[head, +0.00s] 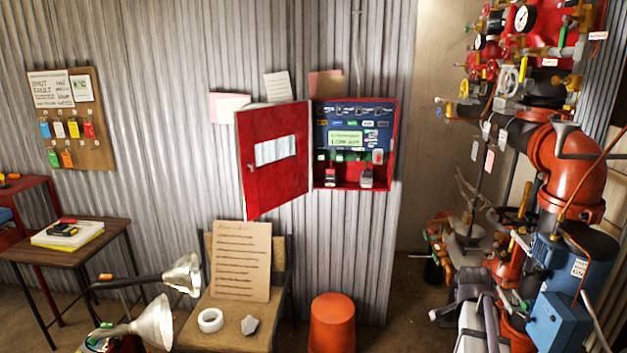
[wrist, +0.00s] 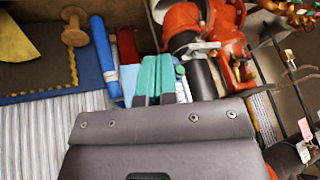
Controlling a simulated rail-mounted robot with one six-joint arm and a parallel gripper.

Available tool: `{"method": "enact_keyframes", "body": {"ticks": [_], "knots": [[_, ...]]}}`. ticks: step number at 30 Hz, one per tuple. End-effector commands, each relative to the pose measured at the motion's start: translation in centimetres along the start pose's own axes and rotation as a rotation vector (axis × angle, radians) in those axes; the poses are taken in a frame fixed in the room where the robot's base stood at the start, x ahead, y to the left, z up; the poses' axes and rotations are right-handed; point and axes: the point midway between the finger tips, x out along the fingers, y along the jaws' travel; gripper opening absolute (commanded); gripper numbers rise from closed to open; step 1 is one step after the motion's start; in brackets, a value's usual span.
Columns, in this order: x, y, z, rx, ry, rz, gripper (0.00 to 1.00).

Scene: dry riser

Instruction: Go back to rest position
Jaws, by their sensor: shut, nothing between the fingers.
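My gripper (wrist: 156,62) shows in the wrist view as two teal fingers lying side by side beyond its dark grey body. The fingers are shut together with nothing seen between them. Behind the fingertips are red pipework (wrist: 205,22) and a blue cylinder (wrist: 104,48). I cannot tell from this view whether the fingers touch anything. In the head view I cannot make out the fingers with certainty. The red wall cabinet (head: 273,190) has its door swung open to the left, showing a blue control panel (head: 350,125).
Red pipes, gauges and valves (head: 570,165) crowd the right side. A chair (head: 232,320) holds a paper sheet and a tape roll (head: 210,320). Lamps (head: 150,320) stand left of it. An orange bucket (head: 332,325) stands on the floor. A small table (head: 85,255) is at left.

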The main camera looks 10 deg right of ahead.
Motion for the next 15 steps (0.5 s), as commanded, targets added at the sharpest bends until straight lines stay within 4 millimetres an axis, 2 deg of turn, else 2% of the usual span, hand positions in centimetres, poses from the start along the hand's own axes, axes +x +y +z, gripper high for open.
{"method": "enact_keyframes", "body": {"ticks": [1,2,3,5,6,9,12,15], "knots": [[-1.8,0.8,4.9,-0.249,-0.088,0.011,0.0],[-2.8,1.1,7.8,-0.419,-0.147,0.009,0.0],[-4.3,1.6,11.6,-0.629,-0.222,-0.005,0.0],[-6.6,2.4,17.0,-0.911,-0.325,-0.045,0.0],[-8.1,3.0,20.4,-1.07,-0.383,-0.076,0.0],[-11.4,4.5,27.1,-1.309,-0.474,-0.139,0.0],[-13.4,4.6,31.2,-1.402,-0.481,-0.171,0.0],[-14.0,4.1,32.6,-1.44,-0.478,-0.181,0.0]]}}
